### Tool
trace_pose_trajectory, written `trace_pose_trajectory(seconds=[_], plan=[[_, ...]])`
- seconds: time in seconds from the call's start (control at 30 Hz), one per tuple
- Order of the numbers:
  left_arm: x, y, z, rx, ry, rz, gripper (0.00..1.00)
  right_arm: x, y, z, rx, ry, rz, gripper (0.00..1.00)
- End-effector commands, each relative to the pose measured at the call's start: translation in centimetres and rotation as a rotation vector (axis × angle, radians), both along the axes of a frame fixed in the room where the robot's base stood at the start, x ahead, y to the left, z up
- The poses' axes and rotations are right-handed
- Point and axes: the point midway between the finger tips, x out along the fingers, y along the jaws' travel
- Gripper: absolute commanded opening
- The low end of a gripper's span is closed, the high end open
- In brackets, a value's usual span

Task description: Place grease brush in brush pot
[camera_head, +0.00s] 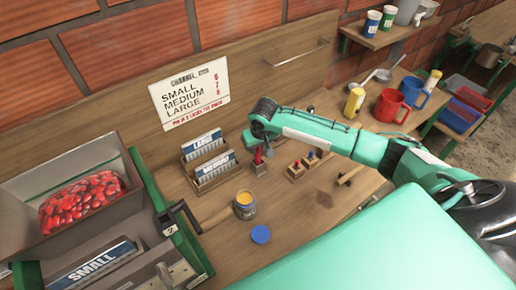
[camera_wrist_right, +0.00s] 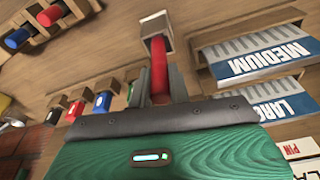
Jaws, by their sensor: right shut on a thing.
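My right gripper (camera_head: 257,148) is shut on a red-handled tool, which I take for the grease brush (camera_head: 258,157). In the right wrist view the red handle (camera_wrist_right: 158,68) is between the two fingers. A small squarish pale piece (camera_wrist_right: 157,30) is at its far end. I cannot tell whether this is the tool's head or a small pot around it. A tin with yellow-orange contents (camera_head: 245,208) stands on the bench left of and nearer than the gripper. Which vessel is the brush pot is unclear. My left gripper is not in view.
A blue lid (camera_head: 261,234) lies beside the tin. Wooden racks with cards (camera_head: 216,176) stand left of the gripper. Small wooden blocks (camera_head: 295,172) with coloured handles stand to the right. Red and blue mugs (camera_head: 390,105) are farther right. A metal hopper (camera_head: 30,205) is at left.

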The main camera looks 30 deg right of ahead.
Motion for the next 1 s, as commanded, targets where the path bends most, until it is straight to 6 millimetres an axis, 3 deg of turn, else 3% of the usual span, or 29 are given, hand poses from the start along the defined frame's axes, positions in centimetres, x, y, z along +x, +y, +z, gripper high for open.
trace_pose_trajectory(seconds=[0.17, 0.5, 0.53, 0.63, 1.0], plan=[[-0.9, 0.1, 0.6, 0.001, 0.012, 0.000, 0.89, 0.0, 0.0, -1.7, 0.001, 0.000, 0.000, 0.00], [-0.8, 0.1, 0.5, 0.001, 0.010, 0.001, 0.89, 0.0, 0.0, -2.0, 0.001, 0.000, 0.000, 0.00], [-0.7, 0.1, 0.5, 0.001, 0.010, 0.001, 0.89, 0.0, 0.0, -2.0, 0.000, -0.001, 0.000, 0.23], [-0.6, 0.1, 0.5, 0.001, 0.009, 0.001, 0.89, 0.0, 0.0, -2.0, 0.000, -0.001, 0.001, 0.41], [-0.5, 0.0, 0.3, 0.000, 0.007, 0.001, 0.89, 0.0, 0.1, -1.5, 0.001, -0.001, 0.001, 0.41]])
